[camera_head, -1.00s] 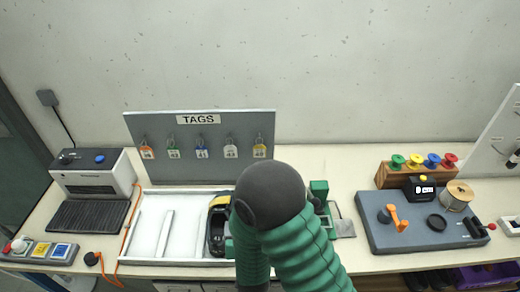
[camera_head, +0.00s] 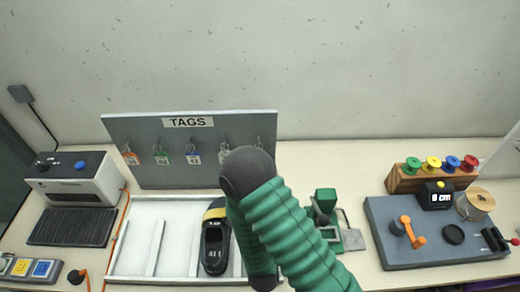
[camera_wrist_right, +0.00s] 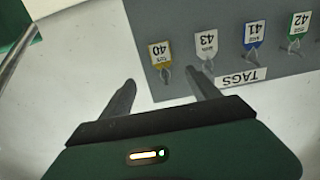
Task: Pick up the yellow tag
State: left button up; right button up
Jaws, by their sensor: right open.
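The yellow tag (camera_wrist_right: 160,53), marked 40, hangs on a hook of the grey TAGS board (camera_wrist_right: 175,88) in the right wrist view. My right gripper (camera_wrist_right: 160,77) is open and empty. Its two fingers point toward the board, and the yellow tag appears just beyond the space between their tips, not touched as far as I can see. In the head view my right arm covers the yellow tag and the gripper. The TAGS board (camera_head: 120,130) stands at the back of the bench there. My left gripper is not in view.
A white tag (camera_wrist_right: 206,47) hangs beside the yellow one, then a blue tag (camera_wrist_right: 254,32) and a green tag (camera_wrist_right: 298,25). An orange tag (camera_head: 130,158) hangs at the far end.

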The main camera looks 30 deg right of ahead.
jog(key=b+x, duration=0.2)
jog(key=x, duration=0.2)
jog(key=b+x, duration=0.3)
jog(key=x, duration=0.2)
jog(key=a+b+x, duration=0.1)
jog(key=b+x, duration=0.1)
jog(key=x, duration=0.3)
jog(key=shift+w+r+b, duration=0.25)
jog(key=shift+w+b, duration=0.05)
jog(key=shift+w, duration=0.25)
jog(key=shift+d+f, duration=0.1)
jog(key=shift+d, duration=0.25)
jog(key=shift+s+d, duration=0.15)
jog(key=shift+d, duration=0.2)
jog(key=c, duration=0.5)
jog(key=shift+a, duration=0.1)
jog(key=c, duration=0.5)
jog(key=shift+a, duration=0.4)
jog(key=c, duration=0.4)
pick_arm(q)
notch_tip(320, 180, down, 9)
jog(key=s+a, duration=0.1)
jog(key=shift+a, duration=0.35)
